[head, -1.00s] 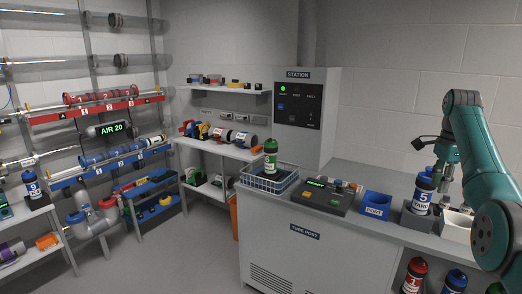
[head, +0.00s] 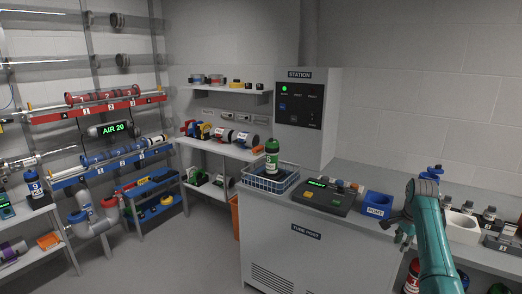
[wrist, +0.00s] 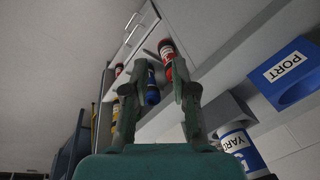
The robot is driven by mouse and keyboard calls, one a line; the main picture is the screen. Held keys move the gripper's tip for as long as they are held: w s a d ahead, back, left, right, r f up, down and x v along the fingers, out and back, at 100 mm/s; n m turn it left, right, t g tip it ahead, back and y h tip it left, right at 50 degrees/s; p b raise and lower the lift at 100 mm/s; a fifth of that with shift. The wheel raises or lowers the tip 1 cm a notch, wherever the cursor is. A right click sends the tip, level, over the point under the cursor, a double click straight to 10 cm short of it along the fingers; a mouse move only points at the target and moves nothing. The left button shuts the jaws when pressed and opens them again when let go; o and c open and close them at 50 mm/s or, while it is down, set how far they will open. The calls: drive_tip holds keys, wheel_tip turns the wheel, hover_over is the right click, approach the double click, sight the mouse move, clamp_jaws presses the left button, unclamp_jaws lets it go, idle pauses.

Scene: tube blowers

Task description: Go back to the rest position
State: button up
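My teal arm (head: 430,235) is folded at the right of the head view. My gripper (head: 402,232) hangs in front of the counter edge, below and right of the blue PORT holder (head: 377,205). In the wrist view the fingers of my gripper (wrist: 155,85) stand apart with nothing held. A red canister (wrist: 166,52) and a blue one (wrist: 152,88) show beyond them, in the background. A blue-topped part (head: 432,172) shows behind my arm, mostly hidden. The PORT holder (wrist: 288,72) and a blue-and-white YARD piece (wrist: 240,148) are at the wrist view's right.
The counter holds a wire basket (head: 268,180) with a green canister (head: 272,158), a control panel (head: 322,195) and a white container (head: 462,227). A red canister (head: 412,277) stands below the counter, partly behind my arm. Open floor (head: 195,255) lies to the left.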

drive_tip(key=s+a+f+n+t, duration=0.1)
drive_tip(key=s+a+f, duration=0.2)
drive_tip(key=f, duration=0.6)
drive_tip(key=s+a+f+n+t, duration=0.1)
drive_tip(key=s+a+f+n, duration=0.2)
drive_tip(key=f, duration=0.5)
drive_tip(key=s+a+f+t, duration=0.1)
drive_tip(key=s+a+f, duration=0.25)
drive_tip(key=f, duration=0.55)
drive_tip(key=s+a+f+n+t, duration=0.2)
drive_tip(key=s+a+f, duration=0.3)
drive_tip(key=s, duration=0.5)
drive_tip(key=s+a+f+n+t, duration=0.1)
drive_tip(key=s+a+f+n, duration=0.1)
drive_tip(key=s+a+f, duration=0.5)
drive_tip(key=s+a+r+n+t, duration=0.25)
drive_tip(key=s+r, duration=0.25)
drive_tip(key=s, duration=0.7)
drive_tip(key=s+a+r+n+t, duration=0.1)
drive_tip(key=s+a+r+n, duration=0.3)
drive_tip(key=s, duration=0.8)
drive_tip(key=s+r+n+t, duration=0.1)
drive_tip(key=s+r, duration=0.7)
drive_tip(key=r, duration=0.3)
drive_tip(key=s+a+r+n+t, duration=0.1)
drive_tip(key=s+r+t, duration=0.1)
drive_tip(key=s+r, duration=0.6)
wheel_tip(320, 180, up, 4)
drive_tip(key=shift+r+y, duration=0.25)
drive_tip(key=shift+y, duration=0.15)
